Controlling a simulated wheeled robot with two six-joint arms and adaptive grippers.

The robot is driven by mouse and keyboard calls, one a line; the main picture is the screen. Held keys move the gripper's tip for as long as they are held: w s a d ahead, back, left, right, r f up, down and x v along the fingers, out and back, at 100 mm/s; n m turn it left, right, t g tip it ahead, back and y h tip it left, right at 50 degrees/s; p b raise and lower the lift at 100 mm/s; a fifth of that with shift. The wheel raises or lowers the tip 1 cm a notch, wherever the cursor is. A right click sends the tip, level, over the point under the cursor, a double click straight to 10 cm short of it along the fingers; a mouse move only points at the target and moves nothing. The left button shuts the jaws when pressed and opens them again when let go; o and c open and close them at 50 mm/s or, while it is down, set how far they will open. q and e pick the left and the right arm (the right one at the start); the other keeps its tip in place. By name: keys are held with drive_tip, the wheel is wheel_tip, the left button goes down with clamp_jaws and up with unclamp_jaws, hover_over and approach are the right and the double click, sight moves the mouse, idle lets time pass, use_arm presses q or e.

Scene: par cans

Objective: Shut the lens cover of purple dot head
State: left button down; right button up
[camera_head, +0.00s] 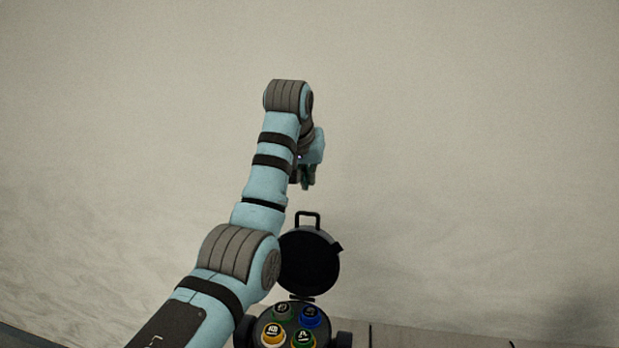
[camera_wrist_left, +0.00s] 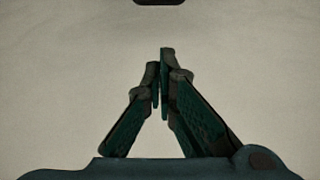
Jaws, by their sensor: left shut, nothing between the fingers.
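One par can head (camera_head: 292,322) shows at the bottom of the head view, with several coloured round lenses on its face. Its round black lens cover (camera_head: 310,262) stands open and upright behind the face, with a handle (camera_head: 307,218) on its top edge. I cannot make out a purple dot on it. My left gripper (camera_head: 306,187) is shut and empty, a little above the handle in the picture and apart from it. In the left wrist view its fingertips (camera_wrist_left: 160,60) are together. My right gripper is in neither view.
A pale, plain wall or backdrop (camera_head: 450,120) fills most of the head view. A ledge (camera_head: 400,337) runs along the bottom right. My left arm covers the area left of the cover. A dark piece (camera_wrist_left: 158,2), unclear, is cut off at the wrist view's top.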

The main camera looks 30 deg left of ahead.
use_arm(q)
drive_tip(key=d+p+x, duration=0.1)
drive_tip(key=p+x, duration=0.2)
drive_tip(key=x, duration=0.4)
drive_tip(key=s, duration=0.3)
drive_tip(key=shift+s+a+f, duration=0.1)
drive_tip(key=shift+s+f, duration=0.1)
drive_tip(key=shift+s, duration=0.15)
drive_tip(key=shift+w+f, duration=0.1)
drive_tip(key=shift+w, duration=0.15)
